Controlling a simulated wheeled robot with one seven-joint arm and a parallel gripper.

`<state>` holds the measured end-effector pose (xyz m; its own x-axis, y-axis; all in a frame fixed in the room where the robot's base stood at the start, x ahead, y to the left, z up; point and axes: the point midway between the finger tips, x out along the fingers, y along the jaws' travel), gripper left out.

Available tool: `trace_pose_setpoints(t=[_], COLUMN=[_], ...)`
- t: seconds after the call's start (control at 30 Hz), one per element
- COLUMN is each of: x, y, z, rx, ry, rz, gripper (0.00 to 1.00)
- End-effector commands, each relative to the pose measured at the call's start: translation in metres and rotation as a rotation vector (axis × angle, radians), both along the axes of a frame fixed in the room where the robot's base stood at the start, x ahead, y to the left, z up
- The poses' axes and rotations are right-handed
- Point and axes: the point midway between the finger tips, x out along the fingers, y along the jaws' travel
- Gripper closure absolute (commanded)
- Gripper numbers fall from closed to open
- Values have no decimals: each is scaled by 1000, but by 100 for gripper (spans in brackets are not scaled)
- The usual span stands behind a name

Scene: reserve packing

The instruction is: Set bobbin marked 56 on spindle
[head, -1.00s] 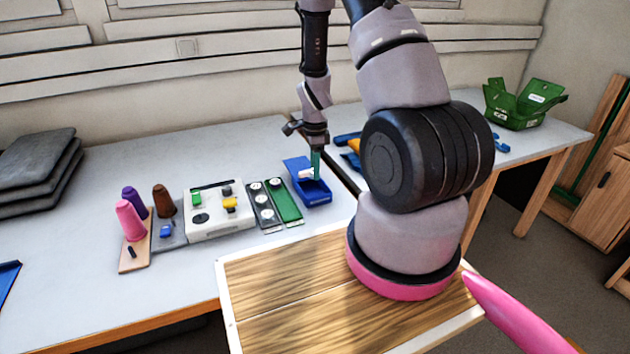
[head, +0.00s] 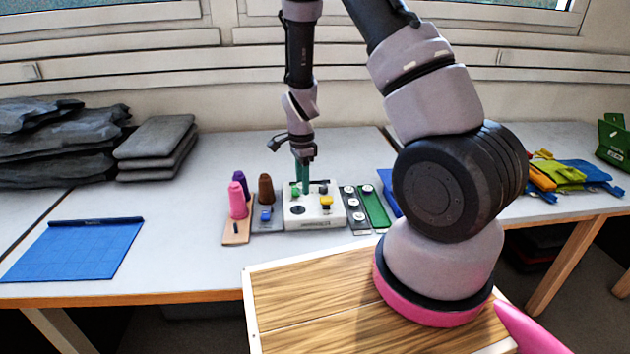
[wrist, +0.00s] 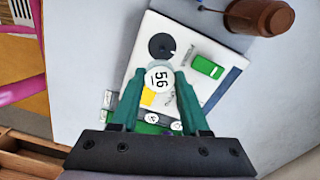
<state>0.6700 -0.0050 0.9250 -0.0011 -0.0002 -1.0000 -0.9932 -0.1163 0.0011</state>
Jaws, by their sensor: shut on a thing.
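My gripper (wrist: 153,86) is shut on a white round bobbin marked 56 (wrist: 160,79), held between the green fingertips. In the head view my gripper (head: 303,188) hangs over the back of the white machine (head: 308,220); the bobbin is too small to tell there. The machine has a black disc (head: 298,210), a green block (head: 295,191) and a yellow part (head: 326,202). In the wrist view the black disc (wrist: 162,46) and green block (wrist: 208,66) lie beyond the bobbin, and the yellow part (wrist: 147,97) is partly behind it. I cannot clearly make out the spindle.
A blue mat (head: 75,248) lies far left.

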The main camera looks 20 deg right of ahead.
Motion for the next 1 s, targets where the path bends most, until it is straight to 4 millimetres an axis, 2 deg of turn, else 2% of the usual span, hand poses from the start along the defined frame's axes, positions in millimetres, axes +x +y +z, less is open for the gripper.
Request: trace_pose_setpoints(t=[0.23, 0.7, 1.0], x=[-1, 0, 0], y=[5, 6, 6], z=[-5, -39, -44], rx=[-1, 0, 0], ry=[1, 0, -1], rz=[14, 14, 14], gripper=[100, 100, 100])
